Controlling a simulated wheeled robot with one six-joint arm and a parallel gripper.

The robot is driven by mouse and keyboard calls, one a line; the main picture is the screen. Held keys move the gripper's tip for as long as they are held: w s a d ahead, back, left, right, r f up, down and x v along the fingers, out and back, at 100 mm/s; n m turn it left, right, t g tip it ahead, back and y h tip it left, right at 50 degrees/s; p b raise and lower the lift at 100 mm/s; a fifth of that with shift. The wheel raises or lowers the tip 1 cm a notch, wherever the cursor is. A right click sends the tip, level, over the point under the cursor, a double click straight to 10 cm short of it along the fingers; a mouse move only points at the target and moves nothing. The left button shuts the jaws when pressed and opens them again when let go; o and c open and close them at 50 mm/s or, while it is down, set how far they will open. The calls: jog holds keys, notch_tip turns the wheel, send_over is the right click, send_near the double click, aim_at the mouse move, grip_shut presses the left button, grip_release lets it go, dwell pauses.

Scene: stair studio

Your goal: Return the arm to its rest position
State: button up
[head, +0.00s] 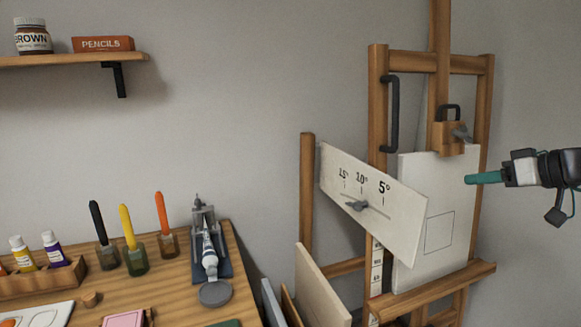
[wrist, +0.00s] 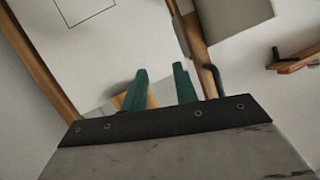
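My gripper (head: 470,179) is at the right of the head view, its teal fingers pointing left in front of the right edge of the white canvas (head: 410,270) on the easel. In the head view the fingers overlap; I cannot tell there whether they touch the canvas. In the wrist view my gripper (wrist: 161,70) shows two green fingers standing apart with nothing between them. The canvas (wrist: 45,45), with its drawn square, lies beyond them. My arm reaches in from the right edge of the head view.
The wooden easel (head: 378,130) has a black handle (head: 391,115) and a ledge (head: 430,292). A tilted angle board (head: 340,175) stands beside the canvas. A desk (head: 175,290) with markers and paints is at lower left, below a wall shelf (head: 70,61).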

jog(key=s+a+f+m+g+h, duration=0.1)
jog(key=s+a+f+g+h, duration=0.1)
jog(key=s, duration=0.7)
jog(key=s+a+f+m+g+h, duration=0.1)
jog(key=s+a+f+g+h, duration=0.1)
jog(key=s+a+f+g, duration=0.2)
jog(key=s+a+f+m+g+h, duration=0.2)
jog(key=s+a, duration=0.5)
jog(key=s, duration=0.7)
jog(key=shift+s+a+f+g+h, duration=0.35)
jog(key=shift+a+f+g+h, duration=0.05)
jog(key=shift+g+h, duration=0.2)
